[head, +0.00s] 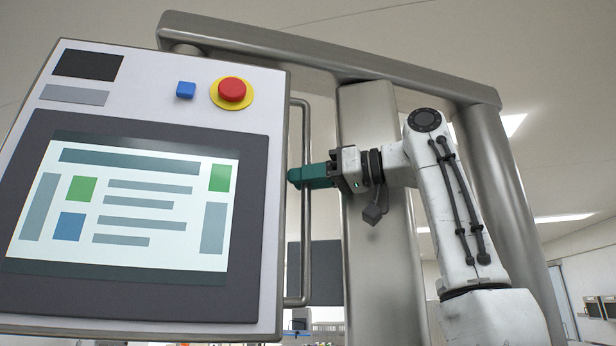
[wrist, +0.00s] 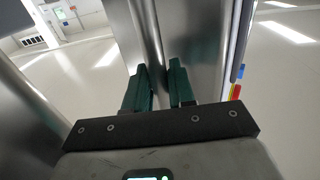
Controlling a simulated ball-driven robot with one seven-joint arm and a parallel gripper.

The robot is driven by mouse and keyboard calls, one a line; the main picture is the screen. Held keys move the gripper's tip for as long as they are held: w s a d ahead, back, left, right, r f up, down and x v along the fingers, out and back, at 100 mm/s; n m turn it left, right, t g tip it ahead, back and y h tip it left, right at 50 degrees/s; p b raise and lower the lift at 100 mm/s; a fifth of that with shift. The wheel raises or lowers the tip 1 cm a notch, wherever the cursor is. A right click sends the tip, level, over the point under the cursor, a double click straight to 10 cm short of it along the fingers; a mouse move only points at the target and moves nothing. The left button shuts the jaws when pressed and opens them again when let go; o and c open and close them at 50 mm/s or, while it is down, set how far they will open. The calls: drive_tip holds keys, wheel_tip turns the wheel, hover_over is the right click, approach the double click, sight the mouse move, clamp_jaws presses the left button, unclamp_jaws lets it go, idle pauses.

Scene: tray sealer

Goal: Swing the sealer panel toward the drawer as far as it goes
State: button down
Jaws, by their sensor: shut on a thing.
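The sealer panel (head: 265,100) fills the left of the head view, tilted in the picture, with a lit screen (head: 130,205), a red button on a yellow base (head: 231,90) and a blue button (head: 186,90). A metal bar handle (head: 305,250) runs along its right edge. My gripper (head: 307,177) reaches in from the right with green fingers and is shut on this handle at its middle. In the wrist view the gripper (wrist: 163,85) has one finger on each side of the handle bar (wrist: 150,35). The drawer is not in view.
A thick metal post (head: 375,260) stands just behind my gripper. A metal beam (head: 330,58) crosses above the panel and joins a second round post (head: 505,185) behind my arm. Equipment shows far off at the bottom.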

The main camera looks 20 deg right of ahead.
drive_tip(key=shift+w+d, duration=0.1)
drive_tip(key=shift+w, duration=0.05)
drive_tip(key=c, duration=1.3)
unclamp_jaws()
drive_tip(key=shift+c, duration=0.2)
drive_tip(key=shift+o, duration=1.2)
drive_tip(key=shift+w+f, duration=0.1)
drive_tip(key=shift+w, duration=0.15)
drive_tip(key=shift+s, duration=0.1)
drive_tip(key=shift+s, duration=0.1)
drive_tip(key=b+v, duration=0.3)
drive_tip(key=v, duration=0.7)
drive_tip(key=shift+s+d, duration=0.15)
drive_tip(key=shift+s, duration=0.05)
drive_tip(key=shift+s, duration=0.1)
